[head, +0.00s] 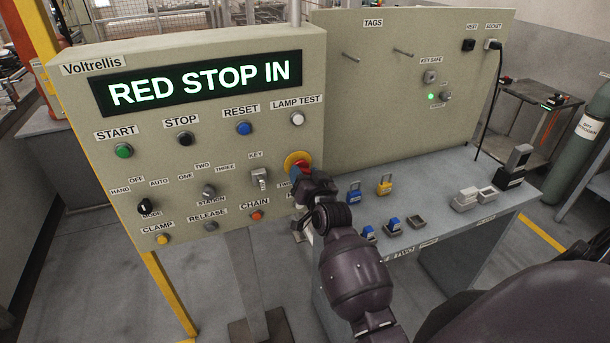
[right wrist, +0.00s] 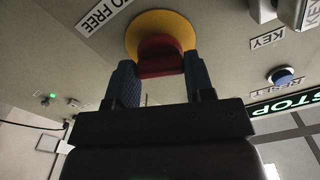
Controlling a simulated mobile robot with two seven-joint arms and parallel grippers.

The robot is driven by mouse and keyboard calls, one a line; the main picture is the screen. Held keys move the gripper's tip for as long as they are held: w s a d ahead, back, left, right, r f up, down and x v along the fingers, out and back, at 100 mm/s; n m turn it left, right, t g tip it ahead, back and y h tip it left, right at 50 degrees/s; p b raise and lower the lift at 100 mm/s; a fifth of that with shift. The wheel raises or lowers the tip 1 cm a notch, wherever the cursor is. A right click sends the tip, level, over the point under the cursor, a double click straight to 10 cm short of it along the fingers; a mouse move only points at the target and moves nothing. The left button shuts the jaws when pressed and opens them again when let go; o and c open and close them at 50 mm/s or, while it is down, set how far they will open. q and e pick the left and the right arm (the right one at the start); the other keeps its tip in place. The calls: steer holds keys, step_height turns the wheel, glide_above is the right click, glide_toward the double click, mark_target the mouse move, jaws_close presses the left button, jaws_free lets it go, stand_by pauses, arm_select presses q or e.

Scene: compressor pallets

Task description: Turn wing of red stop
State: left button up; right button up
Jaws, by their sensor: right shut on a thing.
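The red stop (head: 304,167) sits on a yellow round plate (head: 293,160) at the right edge of the control panel. In the right wrist view the red stop (right wrist: 160,57) shows its wing between two blue fingers, in front of the yellow plate (right wrist: 161,30). My right gripper (head: 299,172) is shut on the red stop, and its wrist hides part of the panel's lower right. The right gripper (right wrist: 163,84) points straight at the panel. The panel display (head: 196,83) reads "RED STOP IN". My left gripper is not in view.
A grey bench (head: 450,170) holds blue and yellow padlocks and small trays. The tag board (head: 390,110) stands behind it.

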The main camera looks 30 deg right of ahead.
steer(key=shift+m, duration=1.3)
steer(key=o, duration=0.9)
steer(key=shift+s, duration=0.15)
